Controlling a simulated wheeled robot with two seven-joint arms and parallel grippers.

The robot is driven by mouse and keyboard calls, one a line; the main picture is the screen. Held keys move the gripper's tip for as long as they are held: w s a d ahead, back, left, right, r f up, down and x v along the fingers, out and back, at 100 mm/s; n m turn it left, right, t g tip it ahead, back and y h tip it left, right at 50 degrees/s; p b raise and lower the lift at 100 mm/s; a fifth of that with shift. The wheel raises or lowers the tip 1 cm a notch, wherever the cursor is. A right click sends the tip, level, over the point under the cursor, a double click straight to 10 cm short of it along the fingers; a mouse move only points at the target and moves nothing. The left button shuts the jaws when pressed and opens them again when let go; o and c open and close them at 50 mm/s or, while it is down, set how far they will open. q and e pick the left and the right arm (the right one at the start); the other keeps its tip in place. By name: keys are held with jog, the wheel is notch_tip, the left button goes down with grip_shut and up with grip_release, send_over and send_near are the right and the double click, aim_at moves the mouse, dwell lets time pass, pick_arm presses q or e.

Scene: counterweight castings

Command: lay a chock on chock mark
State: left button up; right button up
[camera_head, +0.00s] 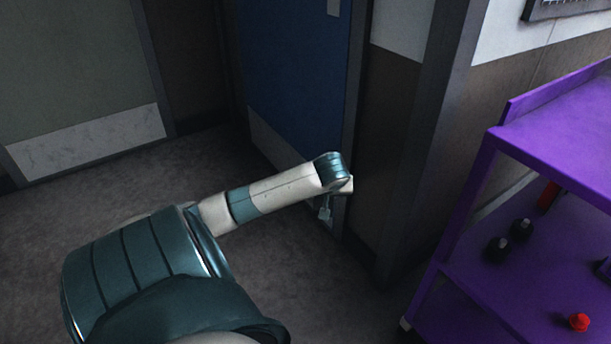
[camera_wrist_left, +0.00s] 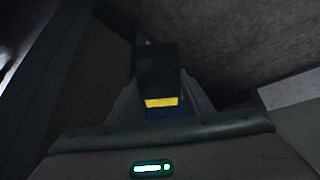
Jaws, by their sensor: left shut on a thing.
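My left gripper (camera_head: 325,213) hangs at the end of my outstretched left arm, low in front of the wall corner beside the blue door. In the left wrist view, my left gripper (camera_wrist_left: 160,112) is shut on a dark block with a yellow band, which looks like the chock (camera_wrist_left: 158,68). The chock is held clear of the floor as far as I can tell; the picture is dim. I cannot make out a chock mark in either view. My right gripper is not in view.
A purple cart (camera_head: 560,150) stands at the right, with dark knobbed weights (camera_head: 497,249) and a red piece (camera_head: 579,322) on its lower shelf. The blue door (camera_head: 297,75) and a grey door (camera_head: 75,75) stand behind. Bare dark floor (camera_head: 60,225) lies at the left.

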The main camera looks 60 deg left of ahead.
pick_arm(q)
jog(key=w+d+r+m+t+h, duration=0.1)
jog(key=d+r+m, duration=0.2)
jog(key=d, duration=0.9)
jog(key=w+d+r+m+t+h, duration=0.1)
jog(key=d+r+m, duration=0.3)
jog(key=d+r, duration=0.4)
jog(key=w+d+r+m+t+h, duration=0.1)
jog(key=d+r+m+h, duration=0.2)
jog(key=d, duration=1.5)
notch_tip(320, 180, up, 3)
jog(key=shift+w+m, duration=0.4)
jog(key=shift+m, duration=0.2)
jog(key=shift+d, duration=0.1)
